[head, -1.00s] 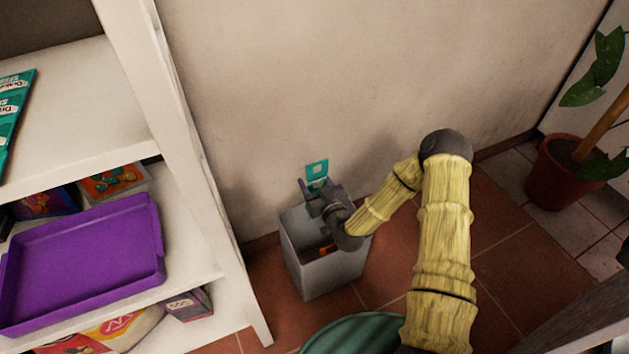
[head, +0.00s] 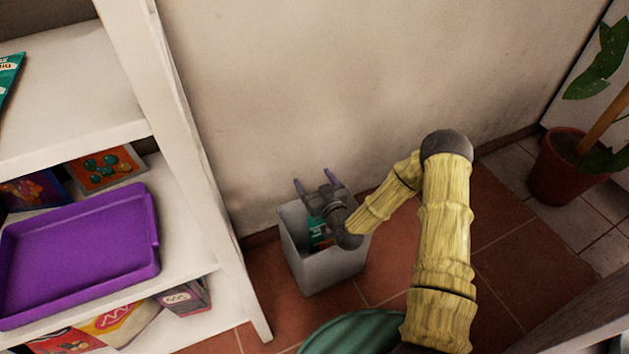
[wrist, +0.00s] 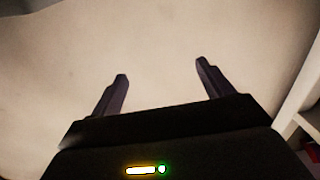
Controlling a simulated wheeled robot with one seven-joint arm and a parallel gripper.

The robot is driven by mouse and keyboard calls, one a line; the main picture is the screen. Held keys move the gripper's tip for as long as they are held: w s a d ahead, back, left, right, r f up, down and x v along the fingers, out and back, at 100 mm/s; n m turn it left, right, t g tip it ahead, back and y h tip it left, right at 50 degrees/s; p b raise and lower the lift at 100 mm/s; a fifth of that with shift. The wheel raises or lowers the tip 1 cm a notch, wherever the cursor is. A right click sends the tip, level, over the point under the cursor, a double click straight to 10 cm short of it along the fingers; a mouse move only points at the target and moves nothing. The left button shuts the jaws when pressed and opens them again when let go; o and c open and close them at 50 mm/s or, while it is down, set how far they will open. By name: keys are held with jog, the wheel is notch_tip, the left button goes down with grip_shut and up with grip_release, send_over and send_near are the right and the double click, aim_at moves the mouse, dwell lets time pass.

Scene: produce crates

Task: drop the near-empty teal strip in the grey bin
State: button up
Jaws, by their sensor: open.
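The teal strip (head: 317,232) lies inside the grey bin (head: 335,274), partly hidden by the bin's walls and my gripper. The bin stands on the tiled floor against the wall. My gripper (head: 315,182) is above the bin's opening with its two purple fingers spread apart and nothing between them. In the wrist view my gripper (wrist: 160,82) is also open and empty, facing the bare wall.
A white shelf unit (head: 190,150) stands on the left, holding a purple tray (head: 80,255) and several packets and boxes. A potted plant (head: 562,170) is at the right. A green rounded object (head: 355,335) is at the bottom edge. Reddish floor tiles lie clear right of the bin.

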jog(key=p+v, duration=0.5)
jog(key=v, duration=1.2)
jog(key=shift+s+p, duration=0.2)
jog(key=shift+p, duration=0.1)
jog(key=shift+w, duration=0.1)
